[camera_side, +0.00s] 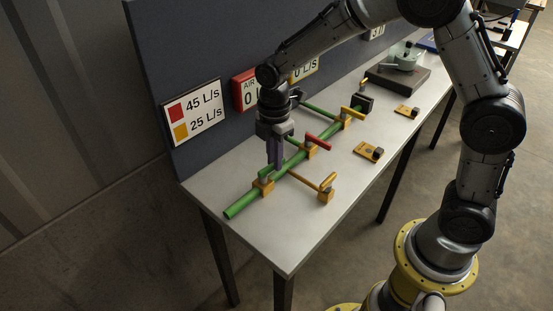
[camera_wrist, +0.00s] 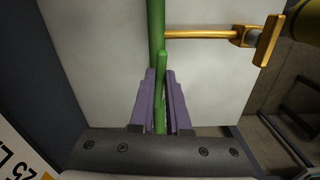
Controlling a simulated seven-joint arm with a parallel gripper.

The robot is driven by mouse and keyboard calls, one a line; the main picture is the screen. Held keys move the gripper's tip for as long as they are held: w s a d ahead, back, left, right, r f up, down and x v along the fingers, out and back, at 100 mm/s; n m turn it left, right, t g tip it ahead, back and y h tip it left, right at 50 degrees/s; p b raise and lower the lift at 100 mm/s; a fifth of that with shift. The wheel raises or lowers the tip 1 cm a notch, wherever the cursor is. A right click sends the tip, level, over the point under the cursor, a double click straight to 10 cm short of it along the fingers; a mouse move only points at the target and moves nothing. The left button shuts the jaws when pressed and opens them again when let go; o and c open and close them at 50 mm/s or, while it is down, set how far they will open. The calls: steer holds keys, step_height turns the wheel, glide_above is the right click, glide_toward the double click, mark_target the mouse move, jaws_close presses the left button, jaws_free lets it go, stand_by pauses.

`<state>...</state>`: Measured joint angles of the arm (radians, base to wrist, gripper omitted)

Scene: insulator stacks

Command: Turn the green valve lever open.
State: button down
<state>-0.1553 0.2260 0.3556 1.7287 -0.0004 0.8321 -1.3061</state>
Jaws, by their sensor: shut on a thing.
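The green valve lever (camera_wrist: 161,85) lies between the two purple fingers of my gripper (camera_wrist: 160,72) in the wrist view. It looks nearly in line with the green pipe (camera_wrist: 156,25) there. In the side view my gripper (camera_side: 274,167) points down over the pipe (camera_side: 240,205), and a short part of the green lever (camera_side: 263,171) shows at its left. The lever is at the nearest yellow valve block (camera_side: 264,187). The fingers are shut on the lever and hide part of it. The lever's pivot is hard to make out.
A red lever (camera_side: 318,142) and a yellow lever (camera_side: 352,113) stand farther along the pipe. A yellow side branch (camera_side: 304,181) ends in a yellow fitting (camera_side: 326,194). A sign panel (camera_side: 193,112) backs the table. The table's front left (camera_side: 280,235) is clear.

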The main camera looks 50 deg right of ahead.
steer(key=shift+w+r+n, duration=0.15)
steer(key=shift+w+n, duration=0.1)
steer(key=shift+n, duration=0.25)
steer(key=shift+w, duration=0.1)
steer(key=c, duration=0.9)
jaws_free()
step_height(320, 180, up, 14)
steer(key=shift+f, duration=0.15)
